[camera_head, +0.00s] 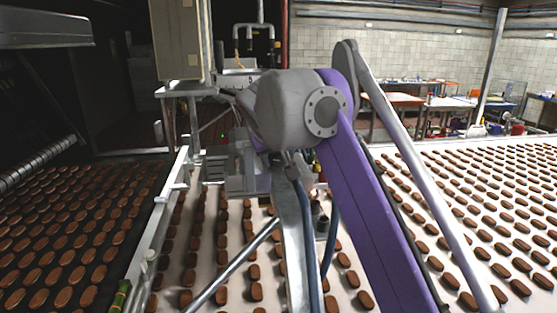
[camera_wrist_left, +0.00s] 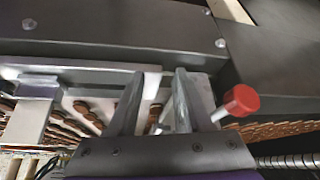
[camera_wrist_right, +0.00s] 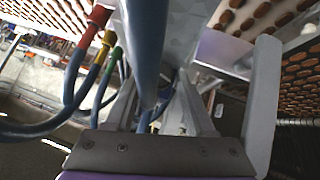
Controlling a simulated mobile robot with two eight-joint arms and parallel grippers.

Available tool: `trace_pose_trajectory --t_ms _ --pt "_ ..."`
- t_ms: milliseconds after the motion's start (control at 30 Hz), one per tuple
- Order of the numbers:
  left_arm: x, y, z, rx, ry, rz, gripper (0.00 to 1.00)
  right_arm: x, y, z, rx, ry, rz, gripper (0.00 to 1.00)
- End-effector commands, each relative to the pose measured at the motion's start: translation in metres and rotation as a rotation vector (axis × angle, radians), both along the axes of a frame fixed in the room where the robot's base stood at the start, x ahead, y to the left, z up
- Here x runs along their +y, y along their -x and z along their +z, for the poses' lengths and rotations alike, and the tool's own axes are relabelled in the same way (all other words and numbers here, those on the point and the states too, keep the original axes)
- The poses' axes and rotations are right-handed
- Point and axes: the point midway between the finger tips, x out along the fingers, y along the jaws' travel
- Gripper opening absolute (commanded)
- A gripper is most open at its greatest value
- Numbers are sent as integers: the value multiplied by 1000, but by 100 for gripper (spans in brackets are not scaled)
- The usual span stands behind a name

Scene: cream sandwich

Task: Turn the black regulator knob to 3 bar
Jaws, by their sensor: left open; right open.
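I cannot make out the black regulator knob in any view. My right gripper (camera_wrist_right: 155,88) is open in the right wrist view. A thick blue-grey pipe (camera_wrist_right: 147,40) runs down across the gap between its fingers; I cannot tell whether they touch. Blue hoses with red (camera_wrist_right: 98,17), yellow (camera_wrist_right: 107,38) and green (camera_wrist_right: 116,53) ends are just left of it. My left gripper (camera_wrist_left: 157,75) is open and empty in the left wrist view, with a red knob (camera_wrist_left: 240,99) on a metal stem to its right. In the head view, my grey and purple arm hides much of the middle.
Conveyors with rows of brown biscuits lie at left (camera_head: 60,235) and right (camera_head: 470,190). A metal rail (camera_head: 152,225) edges the left one. A beige cabinet (camera_head: 178,40) stands at the back. In the left wrist view, a dark metal housing (camera_wrist_left: 110,20) lies beyond the fingers.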

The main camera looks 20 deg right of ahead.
Motion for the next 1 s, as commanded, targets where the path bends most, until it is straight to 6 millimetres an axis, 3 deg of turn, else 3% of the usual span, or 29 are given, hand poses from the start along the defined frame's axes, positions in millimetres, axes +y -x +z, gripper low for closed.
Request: trace_pose_trajectory --t_ms 333,600,667,1000 --pt "0 0 -1 0 0 0 50 -2 -3 -3 0 0 0 54" --pt "0 0 -1 1 0 0 50 -2 -3 -3 0 0 0 7" --pt "0 0 -1 1 0 0 50 -2 -3 -3 0 0 0 0" --pt "0 -6 13 -12 0 0 50 -5 -2 0 -25 -101 -5 0"
